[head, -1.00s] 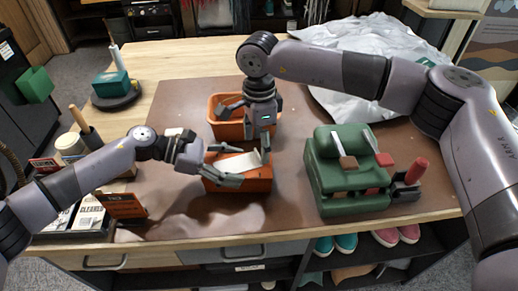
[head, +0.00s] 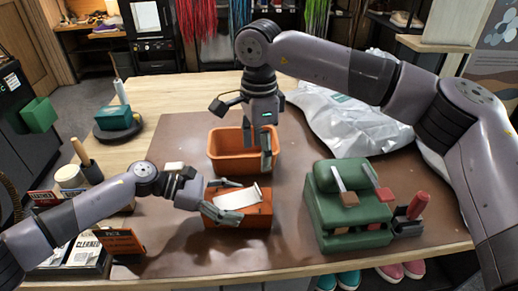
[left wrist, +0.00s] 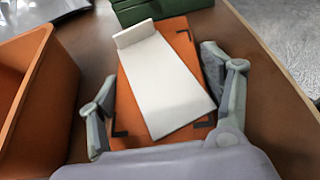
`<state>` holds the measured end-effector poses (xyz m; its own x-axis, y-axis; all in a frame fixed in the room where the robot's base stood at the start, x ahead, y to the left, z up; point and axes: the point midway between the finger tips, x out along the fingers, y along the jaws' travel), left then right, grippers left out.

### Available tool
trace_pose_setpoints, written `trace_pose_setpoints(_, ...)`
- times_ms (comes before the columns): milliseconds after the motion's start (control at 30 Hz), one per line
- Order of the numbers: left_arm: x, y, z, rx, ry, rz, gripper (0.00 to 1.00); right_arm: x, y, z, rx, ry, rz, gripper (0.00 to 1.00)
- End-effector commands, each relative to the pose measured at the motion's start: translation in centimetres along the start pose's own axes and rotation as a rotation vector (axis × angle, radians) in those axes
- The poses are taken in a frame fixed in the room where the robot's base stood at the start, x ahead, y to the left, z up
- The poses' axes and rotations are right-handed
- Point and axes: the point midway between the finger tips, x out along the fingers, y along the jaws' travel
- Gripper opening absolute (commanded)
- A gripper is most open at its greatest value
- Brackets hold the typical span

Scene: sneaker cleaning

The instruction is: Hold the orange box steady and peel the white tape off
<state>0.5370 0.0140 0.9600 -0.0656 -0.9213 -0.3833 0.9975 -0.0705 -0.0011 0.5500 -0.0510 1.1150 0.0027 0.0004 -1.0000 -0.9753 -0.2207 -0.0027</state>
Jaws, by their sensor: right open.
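The orange box (head: 258,212) lies on the brown mat, below the orange bin in the head view. The white tape (head: 238,198) lies along its top, with one end standing up. The left wrist view shows the tape (left wrist: 165,85) attached along the box (left wrist: 178,28), its far end bent upward.
The open orange bin (head: 225,165) stands just behind the box. Boxes and cards (head: 85,250) stand at left.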

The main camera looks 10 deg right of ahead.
Motion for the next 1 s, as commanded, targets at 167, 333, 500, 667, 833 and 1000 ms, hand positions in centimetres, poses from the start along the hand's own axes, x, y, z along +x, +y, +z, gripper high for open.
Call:
trace_pose_setpoints(167,0.1,-0.1,-0.5,-0.002,0.006,-0.001,0.86,0.1,0.0,0.0,0.000,0.000,0.000,0.62)
trace_pose_setpoints(333,0.0,0.0,-0.3,-0.001,0.004,0.001,0.92,0.1,0.0,0.0,0.000,0.000,0.000,0.62)
trace_pose_setpoints(500,0.0,0.1,-0.1,0.000,0.002,0.003,0.92,0.1,0.0,0.0,0.000,0.000,0.000,0.62)
trace_pose_setpoints(667,-0.6,0.1,-0.1,0.001,0.001,0.004,0.92,0.1,0.0,0.0,0.000,0.000,0.000,0.62)
trace_pose_setpoints(833,-3.3,0.2,-0.1,0.000,0.002,0.007,0.92,0.0,0.0,0.0,0.000,0.000,0.000,0.62)
trace_pose_setpoints(1000,-7.0,0.1,-0.2,-0.001,0.003,0.006,0.92,0.0,0.0,0.0,0.000,0.000,0.000,0.62)
